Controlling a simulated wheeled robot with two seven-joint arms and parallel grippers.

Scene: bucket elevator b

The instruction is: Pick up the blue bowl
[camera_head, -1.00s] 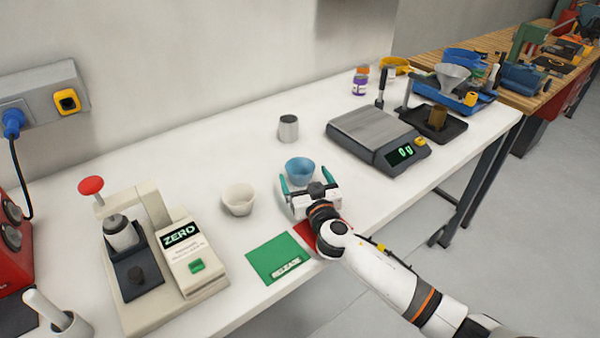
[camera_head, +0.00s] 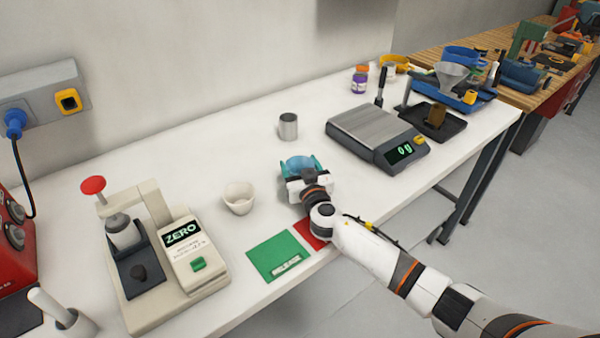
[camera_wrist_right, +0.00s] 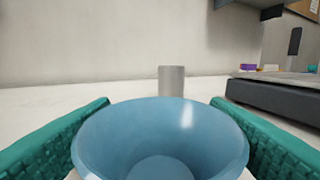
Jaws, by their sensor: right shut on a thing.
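The blue bowl (camera_head: 299,163) is on the white table, upright, with my right gripper (camera_head: 300,166) around it. In the right wrist view the blue bowl (camera_wrist_right: 160,135) fills the lower middle, between the two teal finger pads of the right gripper (camera_wrist_right: 160,132). The gripper is shut on the bowl's sides. The gripper body hides the bowl's near lower part in the head view, so I cannot tell whether it touches the table. My left gripper is not in view.
A white cup (camera_head: 239,198) stands left of the bowl and a grey metal cup (camera_head: 288,126) behind it. A scale (camera_head: 375,135) is to the right. A green mat (camera_head: 280,257) and a red mat (camera_head: 311,233) lie near the front edge. A beige device (camera_head: 165,265) stands at left.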

